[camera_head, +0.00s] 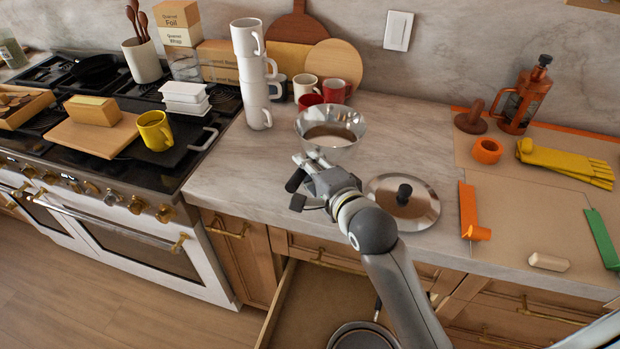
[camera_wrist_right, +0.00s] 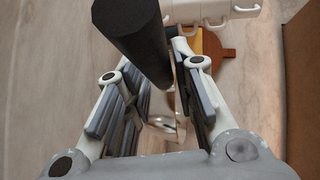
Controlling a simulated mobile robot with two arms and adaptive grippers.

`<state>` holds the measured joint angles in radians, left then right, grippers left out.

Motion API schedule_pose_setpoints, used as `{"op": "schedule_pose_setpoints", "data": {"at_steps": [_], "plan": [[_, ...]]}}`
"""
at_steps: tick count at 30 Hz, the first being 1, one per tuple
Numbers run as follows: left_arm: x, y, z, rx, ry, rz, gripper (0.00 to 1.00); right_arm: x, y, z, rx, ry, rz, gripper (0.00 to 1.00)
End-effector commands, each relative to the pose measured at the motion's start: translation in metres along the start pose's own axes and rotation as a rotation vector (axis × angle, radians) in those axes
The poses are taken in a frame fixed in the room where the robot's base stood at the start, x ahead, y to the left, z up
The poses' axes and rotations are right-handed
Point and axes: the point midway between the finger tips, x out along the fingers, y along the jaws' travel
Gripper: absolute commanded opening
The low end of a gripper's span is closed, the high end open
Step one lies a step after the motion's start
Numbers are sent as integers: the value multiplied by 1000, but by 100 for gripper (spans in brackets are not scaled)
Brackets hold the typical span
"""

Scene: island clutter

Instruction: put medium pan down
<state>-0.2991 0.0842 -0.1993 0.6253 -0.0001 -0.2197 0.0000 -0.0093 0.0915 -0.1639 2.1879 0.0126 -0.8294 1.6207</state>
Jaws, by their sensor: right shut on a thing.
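The medium pan (camera_head: 331,138) is a shiny steel pan with a black handle (camera_head: 296,180). It is over the stretch of counter right of the stove, its open side up. My right gripper (camera_head: 308,164) is shut on the handle, close to the pan's near side. In the right wrist view the black handle (camera_wrist_right: 132,35) sticks out past the fingers (camera_wrist_right: 180,100). I cannot tell whether the pan's bottom touches the counter. My left gripper is not in view.
Stacked white mugs (camera_head: 257,75) and several other mugs stand behind the pan. A steel lid (camera_head: 420,207) with a black knob lies to its right. A drawer (camera_head: 305,310) is open below, with another pan (camera_head: 362,338) inside. Counter left of my gripper (camera_head: 232,165) is clear.

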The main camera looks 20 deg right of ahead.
Motion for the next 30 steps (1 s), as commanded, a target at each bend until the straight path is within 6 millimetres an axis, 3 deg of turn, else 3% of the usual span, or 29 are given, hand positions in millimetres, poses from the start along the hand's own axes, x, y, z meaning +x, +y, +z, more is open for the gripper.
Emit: {"op": "schedule_pose_setpoints", "data": {"at_steps": [3,9,14,21,30], "plan": [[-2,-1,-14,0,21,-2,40,18,13,-7,-5,0,-3,0],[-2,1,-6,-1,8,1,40,34,26,-12,-3,-1,-7,0],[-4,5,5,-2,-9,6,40,41,33,-15,-4,0,-6,0],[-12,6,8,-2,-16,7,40,48,60,-14,-4,-1,-6,0],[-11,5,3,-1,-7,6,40,49,63,-14,-3,-1,-8,0]]}}
